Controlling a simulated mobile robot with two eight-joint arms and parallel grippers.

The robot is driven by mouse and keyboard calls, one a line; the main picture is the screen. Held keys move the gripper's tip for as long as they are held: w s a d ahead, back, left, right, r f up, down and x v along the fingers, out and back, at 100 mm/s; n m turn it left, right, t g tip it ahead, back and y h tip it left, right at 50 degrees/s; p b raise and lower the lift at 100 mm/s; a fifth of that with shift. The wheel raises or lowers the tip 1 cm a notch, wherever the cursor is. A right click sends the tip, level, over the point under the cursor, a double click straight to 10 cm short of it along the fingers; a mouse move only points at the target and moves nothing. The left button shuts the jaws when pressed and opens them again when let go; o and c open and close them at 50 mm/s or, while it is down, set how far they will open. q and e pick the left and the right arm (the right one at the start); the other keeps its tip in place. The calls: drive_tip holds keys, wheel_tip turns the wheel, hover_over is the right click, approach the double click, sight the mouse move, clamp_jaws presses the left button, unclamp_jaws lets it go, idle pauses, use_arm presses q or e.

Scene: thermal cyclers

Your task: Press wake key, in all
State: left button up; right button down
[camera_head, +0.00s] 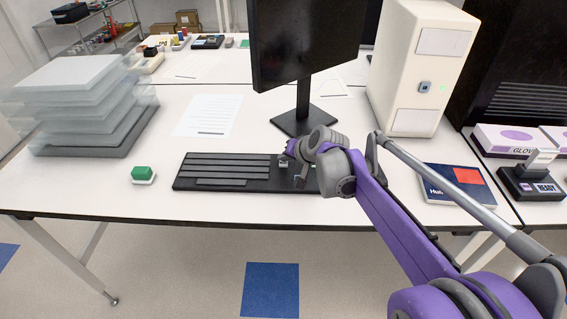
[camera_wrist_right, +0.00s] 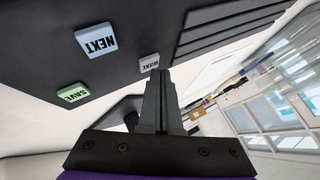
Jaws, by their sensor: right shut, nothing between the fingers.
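A black keyboard (camera_head: 222,166) lies on the white table below the monitor. In the right wrist view its dark panel (camera_wrist_right: 120,45) carries a pale WAKE key (camera_wrist_right: 149,63), a light blue NEXT key (camera_wrist_right: 96,41) and a green SAVE key (camera_wrist_right: 73,94). My right gripper (camera_head: 291,166) is over the right part of the keyboard. In the right wrist view its fingers (camera_wrist_right: 158,77) are shut and empty, with their tips right at the edge of the WAKE key. I cannot tell whether they touch it. My left gripper is not in view.
A monitor (camera_head: 310,45) on a stand (camera_head: 303,105) rises behind the keyboard. A white tower (camera_head: 416,65) stands right of it. A blue book (camera_head: 453,184) and a small READY device (camera_head: 530,184) lie at the right.

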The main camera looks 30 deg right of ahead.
sight(285, 165)
drive_tip(key=shift+f, duration=0.35)
idle(0.4)
drive_tip(key=shift+r+p, duration=0.5)
drive_tip(key=shift+r, duration=0.25)
drive_tip(key=shift+r+p, duration=1.9)
drive_tip(key=shift+r, duration=0.7)
drive_tip(key=shift+f, duration=0.1)
